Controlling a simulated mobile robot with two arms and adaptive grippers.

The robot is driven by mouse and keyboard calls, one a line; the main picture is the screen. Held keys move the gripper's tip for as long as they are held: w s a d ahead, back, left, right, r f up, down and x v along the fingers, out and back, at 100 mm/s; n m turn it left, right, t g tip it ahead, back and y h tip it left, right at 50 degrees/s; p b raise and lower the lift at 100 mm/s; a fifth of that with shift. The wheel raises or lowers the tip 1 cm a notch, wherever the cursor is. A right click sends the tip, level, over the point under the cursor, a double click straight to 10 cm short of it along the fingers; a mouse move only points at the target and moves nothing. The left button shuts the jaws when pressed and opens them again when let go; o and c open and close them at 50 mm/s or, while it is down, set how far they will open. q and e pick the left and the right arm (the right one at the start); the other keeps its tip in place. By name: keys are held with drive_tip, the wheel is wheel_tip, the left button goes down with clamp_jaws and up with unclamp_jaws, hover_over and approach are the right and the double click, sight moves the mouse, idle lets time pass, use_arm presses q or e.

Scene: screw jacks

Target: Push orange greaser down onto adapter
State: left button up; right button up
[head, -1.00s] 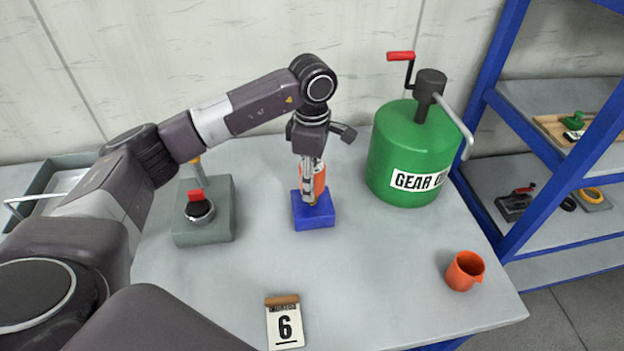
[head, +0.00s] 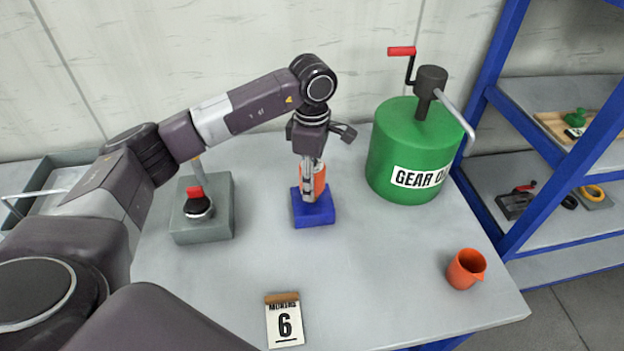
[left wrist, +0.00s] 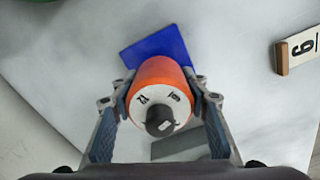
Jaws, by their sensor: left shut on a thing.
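The orange greaser (head: 319,178) stands upright over the blue adapter block (head: 318,214) in the middle of the table. In the left wrist view the greaser (left wrist: 163,78) shows its white top with a dark knob, and the blue block (left wrist: 155,48) lies behind it. My left gripper (head: 309,190) points down and is shut on the greaser, with one finger on each side of it. The fingertips are close to the block's top. The joint between greaser and adapter is hidden by the fingers. My right gripper is not in view.
A green gear oil drum (head: 408,150) with a crank stands behind right. A grey block with a red-topped knob (head: 203,222) stands left. An orange jug (head: 466,269) is at the front right, and a number 6 card (head: 285,322) at the front. A blue shelf rack (head: 500,150) stands right.

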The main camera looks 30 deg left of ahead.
use_arm(q)
drive_tip(key=shift+f+b, duration=0.3)
drive_tip(key=o, duration=1.6)
wheel_tip(320, 180, up, 12)
drive_tip(key=shift+r, duration=0.1)
